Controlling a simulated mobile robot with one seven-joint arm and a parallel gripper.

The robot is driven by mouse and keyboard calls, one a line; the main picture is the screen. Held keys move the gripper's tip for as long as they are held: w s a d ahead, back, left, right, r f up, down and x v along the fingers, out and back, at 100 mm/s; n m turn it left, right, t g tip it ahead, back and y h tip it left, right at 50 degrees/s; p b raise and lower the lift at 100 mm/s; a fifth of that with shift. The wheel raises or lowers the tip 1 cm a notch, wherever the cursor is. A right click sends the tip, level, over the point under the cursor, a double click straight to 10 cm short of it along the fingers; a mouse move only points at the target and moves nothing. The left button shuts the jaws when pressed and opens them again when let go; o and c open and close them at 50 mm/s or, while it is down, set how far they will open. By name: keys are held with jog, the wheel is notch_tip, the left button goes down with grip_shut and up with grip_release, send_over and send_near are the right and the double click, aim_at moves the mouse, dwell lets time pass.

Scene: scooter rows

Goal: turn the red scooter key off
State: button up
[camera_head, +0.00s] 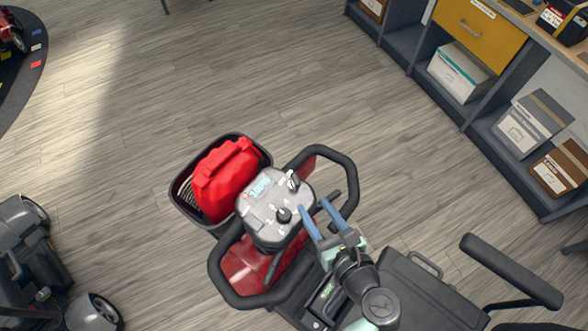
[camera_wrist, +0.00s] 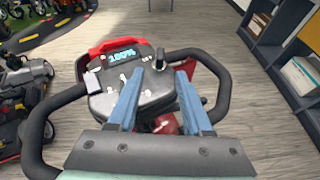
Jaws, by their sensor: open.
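The red scooter (camera_head: 248,262) stands below the middle of the head view. Its grey console (camera_head: 262,232) has a lit display, a black knob (camera_head: 283,214) and a small silver-and-black upright piece that looks like the key (camera_head: 293,180). In the wrist view, this key-like piece (camera_wrist: 160,60) stands at the console's right side, just beyond the fingertips and between their lines. My gripper (camera_head: 316,210) is open, with its two blue fingers pointing at the console from the seat side. It also shows in the wrist view (camera_wrist: 158,75), with nothing between the fingers. The key's exact angle is unclear.
Black looped handlebars (camera_head: 352,190) surround the console on both sides. A basket (camera_head: 182,205) with a red fuel can (camera_head: 225,178) sits in front. A dark scooter (camera_head: 35,255) stands left. Shelves (camera_head: 455,105) line the right. The floor ahead is clear.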

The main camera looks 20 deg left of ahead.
aim_at(298, 182)
jog(key=x, duration=1.1)
jog(key=shift+f, duration=0.1)
grip_shut()
